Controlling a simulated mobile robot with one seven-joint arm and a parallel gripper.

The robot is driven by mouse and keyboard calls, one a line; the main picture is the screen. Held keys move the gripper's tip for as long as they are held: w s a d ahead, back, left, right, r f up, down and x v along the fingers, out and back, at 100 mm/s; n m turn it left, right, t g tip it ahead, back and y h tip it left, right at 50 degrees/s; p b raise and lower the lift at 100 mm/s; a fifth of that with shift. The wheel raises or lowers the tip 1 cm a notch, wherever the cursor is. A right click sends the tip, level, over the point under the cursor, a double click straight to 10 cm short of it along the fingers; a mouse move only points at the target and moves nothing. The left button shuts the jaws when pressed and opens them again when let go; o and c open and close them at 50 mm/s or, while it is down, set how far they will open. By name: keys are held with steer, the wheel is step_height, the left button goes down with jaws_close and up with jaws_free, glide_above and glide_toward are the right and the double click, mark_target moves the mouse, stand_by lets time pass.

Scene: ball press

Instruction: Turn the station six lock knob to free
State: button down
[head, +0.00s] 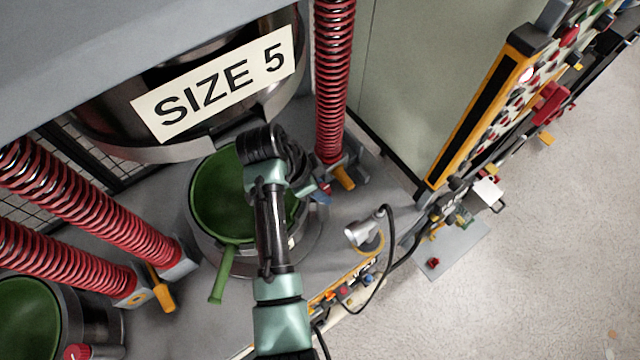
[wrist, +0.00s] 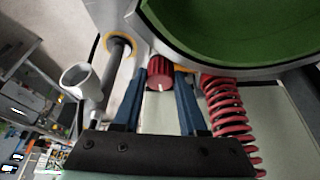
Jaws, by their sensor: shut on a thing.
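A red ribbed lock knob (wrist: 160,72) sits between the blue fingers of my gripper (wrist: 162,80) in the wrist view, just below the rim of a green bowl-shaped die (wrist: 235,25). A short white mark on the knob points toward the gripper's palm. My gripper is shut on this knob. In the head view my gripper (head: 318,192) is at the right side of the green die (head: 215,190), below the SIZE 5 plate (head: 215,85). The knob is mostly hidden there, and no station number or lock marking is readable.
Red springs (head: 334,80) stand close behind my gripper, with an orange lever (head: 343,178) at their foot. A grey nozzle (head: 360,234) with a black hose is to the right. Another red knob (head: 77,352) is at lower left. Open floor (head: 560,250) lies at right.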

stand_by(0.3)
steer(key=shift+c, duration=2.3)
jaws_free()
steer(key=v, duration=1.2)
